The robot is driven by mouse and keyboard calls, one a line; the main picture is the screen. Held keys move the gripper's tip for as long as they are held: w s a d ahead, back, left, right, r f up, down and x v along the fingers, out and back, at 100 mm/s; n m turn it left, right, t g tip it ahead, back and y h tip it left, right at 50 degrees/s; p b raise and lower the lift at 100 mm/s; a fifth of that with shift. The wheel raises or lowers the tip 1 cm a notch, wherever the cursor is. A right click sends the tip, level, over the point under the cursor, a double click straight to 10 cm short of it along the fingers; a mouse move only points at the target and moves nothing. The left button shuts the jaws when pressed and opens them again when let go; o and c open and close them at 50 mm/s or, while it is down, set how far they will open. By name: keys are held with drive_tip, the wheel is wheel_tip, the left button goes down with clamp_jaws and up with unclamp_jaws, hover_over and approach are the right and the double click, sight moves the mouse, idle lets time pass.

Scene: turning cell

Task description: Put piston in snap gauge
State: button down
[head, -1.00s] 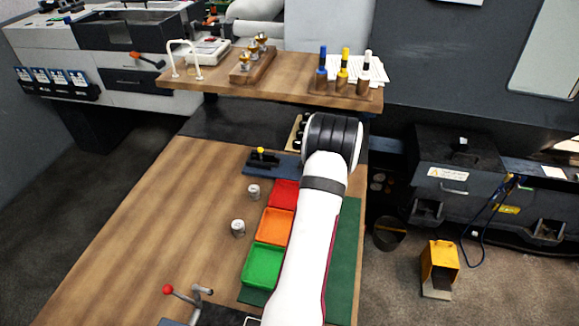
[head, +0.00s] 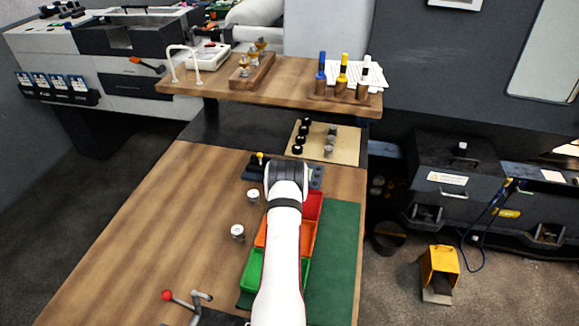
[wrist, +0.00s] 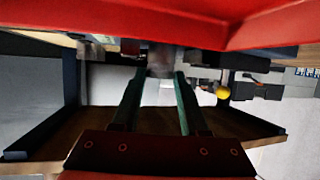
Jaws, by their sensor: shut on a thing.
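In the wrist view my gripper (wrist: 160,80) is shut on a grey metal piston (wrist: 160,58), seen between the fingertips. In the head view my arm hides the gripper and that piston. The snap gauge (head: 256,165), dark with a yellow knob, stands on the table just left of the arm's end, partly covered by it. Its yellow knob (wrist: 222,92) shows in the wrist view to the right of the fingers, apart from the held piston. Two other pistons, one nearer the gauge (head: 253,195) and one further forward (head: 238,232), stand upright on the wood.
Red (head: 313,206), orange (head: 308,238) and green (head: 251,270) trays lie partly under my arm, by a green mat (head: 335,250). A board (head: 347,150) with black pegs and grey parts lies behind. A raised shelf (head: 290,85) crosses the back. The table's left is clear.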

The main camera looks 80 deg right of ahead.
drive_tip(key=shift+c, duration=2.2)
unclamp_jaws()
